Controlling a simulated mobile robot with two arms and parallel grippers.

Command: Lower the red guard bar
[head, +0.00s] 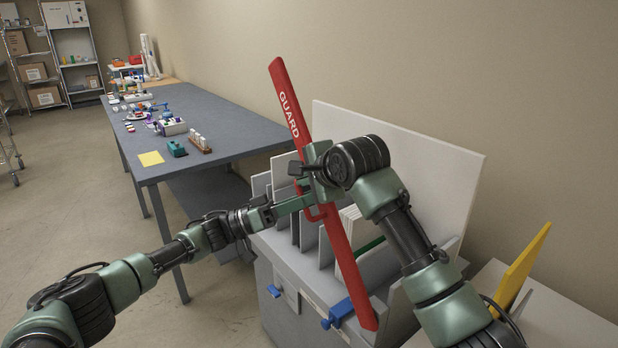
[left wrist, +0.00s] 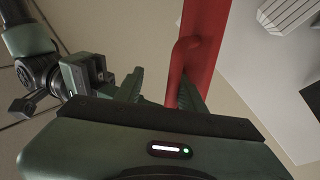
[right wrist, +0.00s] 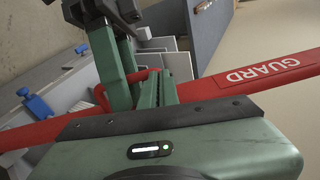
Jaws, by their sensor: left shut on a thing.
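The red guard bar (head: 290,112), marked GUARD, runs at a steep slant across the front of a grey rack. Its upper end is free at upper left and its lower end is at the rack's front right. My left gripper (head: 309,201) comes in from the left and is shut on the bar at its small red loop handle (left wrist: 182,58). My right gripper (head: 308,170) is just above the left one, over the bar; it hides part of the bar. In the right wrist view its fingers are close together beside the handle (right wrist: 103,95), and their grip is unclear.
The grey rack (head: 283,262) has upright dividers, white sheets and blue clamps (head: 338,311). A white board (head: 455,180) stands behind it. A long grey table (head: 225,137) with small items is at left. A yellow panel (head: 522,268) is at right.

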